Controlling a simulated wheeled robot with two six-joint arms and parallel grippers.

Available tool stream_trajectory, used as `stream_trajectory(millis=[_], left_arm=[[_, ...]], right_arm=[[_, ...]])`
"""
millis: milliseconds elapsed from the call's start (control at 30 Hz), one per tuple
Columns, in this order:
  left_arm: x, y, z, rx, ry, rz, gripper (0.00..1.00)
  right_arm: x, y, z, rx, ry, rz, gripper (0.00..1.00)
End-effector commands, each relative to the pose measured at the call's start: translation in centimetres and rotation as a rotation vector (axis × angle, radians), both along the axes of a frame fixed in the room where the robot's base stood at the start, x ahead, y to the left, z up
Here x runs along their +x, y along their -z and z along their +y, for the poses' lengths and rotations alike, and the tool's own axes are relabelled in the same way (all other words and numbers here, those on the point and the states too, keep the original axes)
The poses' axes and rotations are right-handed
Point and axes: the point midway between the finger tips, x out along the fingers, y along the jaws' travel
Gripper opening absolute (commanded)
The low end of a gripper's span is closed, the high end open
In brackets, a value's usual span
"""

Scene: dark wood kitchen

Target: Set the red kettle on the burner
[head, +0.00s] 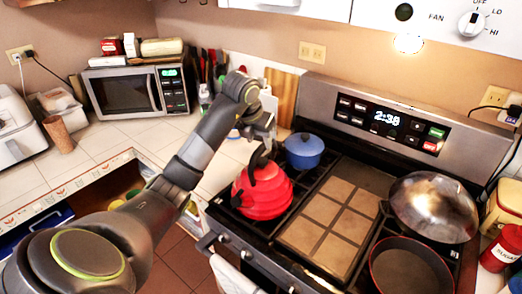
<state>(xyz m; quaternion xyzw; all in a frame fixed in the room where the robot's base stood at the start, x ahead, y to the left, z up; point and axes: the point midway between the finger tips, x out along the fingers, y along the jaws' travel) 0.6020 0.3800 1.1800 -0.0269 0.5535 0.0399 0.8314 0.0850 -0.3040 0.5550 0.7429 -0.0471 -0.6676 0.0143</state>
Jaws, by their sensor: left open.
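The red kettle (263,194) stands upright on the front left burner grate of the stove (232,222). Its black handle and top face the gripper. My left gripper (264,138) is just above and behind the kettle's handle, pointing down, with its jaws open. In this one view I cannot tell whether a finger touches the handle. The burner under the kettle is mostly hidden by it. My right gripper is out of view.
A blue pot (304,150) sits close behind the kettle. A tiled griddle plate (328,222) covers the stove's middle. A domed metal lid or wok (434,205) and a dark pan (408,268) are on the right. A microwave (135,92) stands on the counter at the back left.

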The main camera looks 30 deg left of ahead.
Motion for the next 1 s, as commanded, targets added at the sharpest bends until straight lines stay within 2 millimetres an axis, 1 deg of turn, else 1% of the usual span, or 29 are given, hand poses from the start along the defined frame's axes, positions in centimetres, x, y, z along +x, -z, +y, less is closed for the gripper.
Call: stream_trajectory(millis=[33,67,133,200,300,533,1000], left_arm=[[-0.5,-1.0,0.1,0.007,0.001,-0.007,0.43],[-0.8,-2.3,0.0,0.004,0.001,-0.005,0.43],[-1.5,-4.0,-0.1,0.004,0.001,-0.003,0.43],[-1.8,-4.8,-0.1,0.002,0.0,0.001,0.43],[-2.1,-5.5,-0.2,0.001,0.0,0.001,0.43],[-2.6,-6.2,-0.3,0.0,0.0,0.001,0.43],[-2.6,-6.2,-0.2,0.0,0.0,0.001,0.43]], right_arm=[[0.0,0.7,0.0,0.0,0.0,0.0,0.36],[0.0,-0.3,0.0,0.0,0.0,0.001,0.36],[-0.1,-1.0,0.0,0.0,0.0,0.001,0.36],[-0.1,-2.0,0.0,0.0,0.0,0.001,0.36],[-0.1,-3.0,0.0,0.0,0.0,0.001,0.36],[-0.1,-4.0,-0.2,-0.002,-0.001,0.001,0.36],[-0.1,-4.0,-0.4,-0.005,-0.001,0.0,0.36]])
